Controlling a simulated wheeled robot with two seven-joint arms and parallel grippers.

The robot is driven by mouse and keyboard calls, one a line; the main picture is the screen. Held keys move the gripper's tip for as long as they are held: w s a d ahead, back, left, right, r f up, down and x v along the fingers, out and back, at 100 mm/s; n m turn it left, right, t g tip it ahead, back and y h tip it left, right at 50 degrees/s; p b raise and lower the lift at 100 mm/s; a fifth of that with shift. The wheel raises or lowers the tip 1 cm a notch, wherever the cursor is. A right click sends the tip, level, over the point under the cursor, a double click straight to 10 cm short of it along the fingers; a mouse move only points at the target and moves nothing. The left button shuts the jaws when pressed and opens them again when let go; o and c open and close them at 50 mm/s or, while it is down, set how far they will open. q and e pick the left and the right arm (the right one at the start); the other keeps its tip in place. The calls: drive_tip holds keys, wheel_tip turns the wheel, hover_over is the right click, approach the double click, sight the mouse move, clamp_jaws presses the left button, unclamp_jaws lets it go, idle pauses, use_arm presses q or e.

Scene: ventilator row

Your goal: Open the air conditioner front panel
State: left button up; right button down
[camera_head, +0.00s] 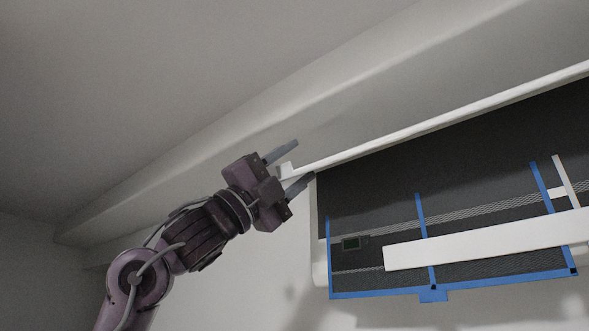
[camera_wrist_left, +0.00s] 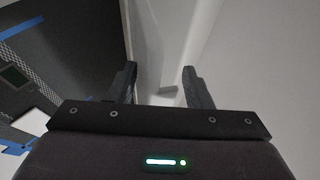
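The air conditioner (camera_head: 350,215) is on the wall at the right of the head view. Its white front panel (camera_head: 430,122) is swung up and shows almost edge-on, with the dark inside exposed below it. My left gripper (camera_head: 304,160) is at the panel's left end. Its fingers are apart, one above and one below the panel edge. In the left wrist view the pale panel (camera_wrist_left: 165,45) passes between the spread fingers (camera_wrist_left: 162,85), with a gap visible beside it; I cannot tell whether either finger touches it. My right gripper is not in view.
Blue-framed filters (camera_head: 421,225), a small dark display (camera_head: 354,243) and a white bar (camera_head: 470,242) show on the unit's exposed front. A pale ceiling beam (camera_head: 270,105) runs close above the panel. The wall left of the unit is bare.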

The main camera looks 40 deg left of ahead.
use_arm(q)
drive_tip(key=shift+s, duration=0.15)
drive_tip(key=shift+s+f+b, duration=0.15)
drive_tip(key=shift+f+b, duration=0.15)
drive_tip(key=shift+b, duration=0.05)
drive_tip(key=b+v, duration=0.4)
drive_tip(key=v, duration=0.2)
drive_tip(key=shift+a+f, duration=0.2)
drive_tip(key=shift+s+a+f+b, duration=0.2)
drive_tip(key=shift+s+a+b, duration=0.05)
drive_tip(key=shift+a+b, duration=0.1)
drive_tip(key=shift+d, duration=0.1)
drive_tip(key=shift+d+r, duration=0.1)
drive_tip(key=shift+d, duration=0.05)
